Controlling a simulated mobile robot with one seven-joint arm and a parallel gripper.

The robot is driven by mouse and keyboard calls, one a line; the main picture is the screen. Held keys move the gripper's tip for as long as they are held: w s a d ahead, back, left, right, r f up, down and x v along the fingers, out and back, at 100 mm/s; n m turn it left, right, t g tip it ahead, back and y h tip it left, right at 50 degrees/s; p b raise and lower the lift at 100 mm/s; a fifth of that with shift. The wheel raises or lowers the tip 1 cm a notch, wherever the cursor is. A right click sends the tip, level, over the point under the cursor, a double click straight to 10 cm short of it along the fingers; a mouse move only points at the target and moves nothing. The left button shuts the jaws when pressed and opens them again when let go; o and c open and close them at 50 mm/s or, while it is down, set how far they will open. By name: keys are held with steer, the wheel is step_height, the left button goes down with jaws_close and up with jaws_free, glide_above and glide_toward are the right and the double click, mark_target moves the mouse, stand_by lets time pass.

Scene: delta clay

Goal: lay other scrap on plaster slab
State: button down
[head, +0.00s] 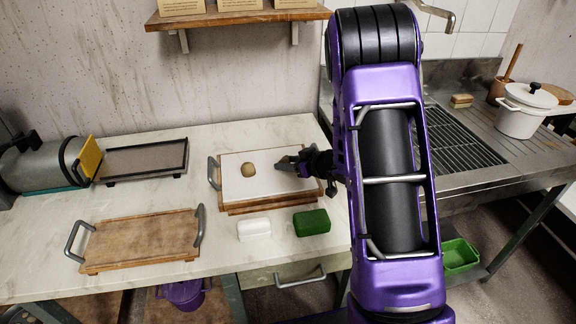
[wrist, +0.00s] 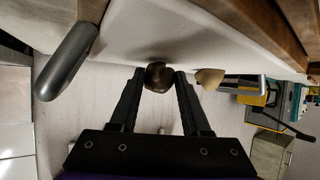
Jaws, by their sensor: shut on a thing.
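The plaster slab (head: 240,190) is a white board on a wooden base with metal handles, on the table. A tan lump of scrap (head: 248,170) lies on it left of its middle; it also shows in the wrist view (wrist: 209,78), just right of my fingers. My gripper (head: 284,163) is low over the right part of the slab, pointing left. In the wrist view my gripper (wrist: 160,80) is shut on a darker, rounded lump of scrap (wrist: 157,75). This lump is close to the slab's white surface; I cannot tell whether it touches.
A wooden tray with handles (head: 140,243) lies at the front left. A white block (head: 254,228) and a green block (head: 311,222) sit before the slab. A dark tray (head: 145,160) stands behind left. A shelf (head: 238,15) hangs above. A sink unit (head: 455,140) is right.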

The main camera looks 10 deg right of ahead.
steer(key=shift+f, duration=0.2)
steer(key=shift+c, duration=1.8)
jaws_free()
steer(key=shift+r, duration=0.15)
steer(key=shift+s+d+r, duration=0.2)
steer(key=shift+s+d, duration=0.05)
steer(key=p+v, duration=0.1)
steer(key=v, duration=1)
steer(key=shift+s+p, duration=0.2)
steer(key=shift+p, duration=0.2)
